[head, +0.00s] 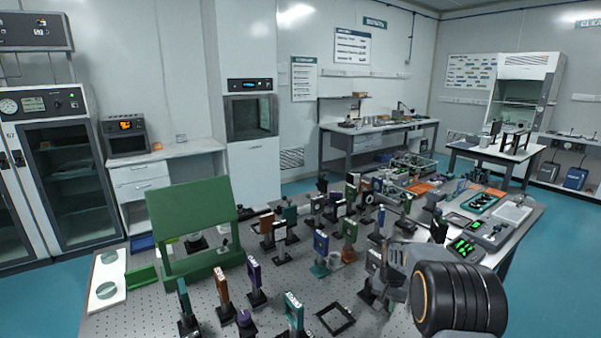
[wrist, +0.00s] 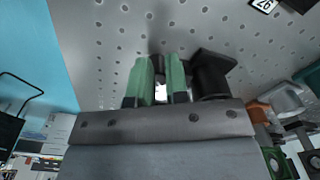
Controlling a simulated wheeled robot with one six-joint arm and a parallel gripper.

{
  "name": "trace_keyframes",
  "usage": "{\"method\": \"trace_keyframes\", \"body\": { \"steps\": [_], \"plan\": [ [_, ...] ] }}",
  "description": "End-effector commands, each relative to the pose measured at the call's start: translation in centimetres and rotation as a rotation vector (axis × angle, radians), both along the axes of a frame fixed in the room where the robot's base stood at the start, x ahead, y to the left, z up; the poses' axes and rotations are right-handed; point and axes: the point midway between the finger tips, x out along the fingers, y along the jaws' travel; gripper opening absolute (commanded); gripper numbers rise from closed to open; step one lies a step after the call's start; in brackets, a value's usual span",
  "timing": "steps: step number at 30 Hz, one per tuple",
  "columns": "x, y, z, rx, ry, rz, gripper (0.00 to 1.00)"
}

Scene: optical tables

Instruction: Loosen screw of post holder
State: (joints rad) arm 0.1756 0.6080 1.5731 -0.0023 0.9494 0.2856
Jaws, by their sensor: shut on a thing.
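In the wrist view my gripper (wrist: 163,72) shows as two green fingers close together, low over the perforated table top. They are shut on a small dark part between their tips, which looks like the screw (wrist: 158,64) of the post holder. The fingers hide most of it. A black post holder (wrist: 211,78) stands directly beside the right finger, partly hidden by the gripper body. In the head view my own arm covers the front right of the table, and the gripper's fingers cannot be seen there.
The optical table (head: 225,318) is crowded with several post-mounted optics, such as one with a teal plate (head: 293,312). A green panel stand (head: 190,225) stands at the left. In the wrist view, bare table lies left of the fingers, and parts crowd the lower right.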

Motion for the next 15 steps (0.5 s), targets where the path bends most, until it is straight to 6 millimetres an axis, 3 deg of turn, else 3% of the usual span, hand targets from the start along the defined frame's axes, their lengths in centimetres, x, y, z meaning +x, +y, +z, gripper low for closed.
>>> {"method": "trace_keyframes", "body": {
  "steps": [1, 15],
  "plan": [
    [-0.27, 0.53, -1.28, 0.009, 0.016, 0.005, 0.0],
    [-0.91, 1.16, -1.09, 0.01, 0.02, 0.006, 0.0]
  ]
}}
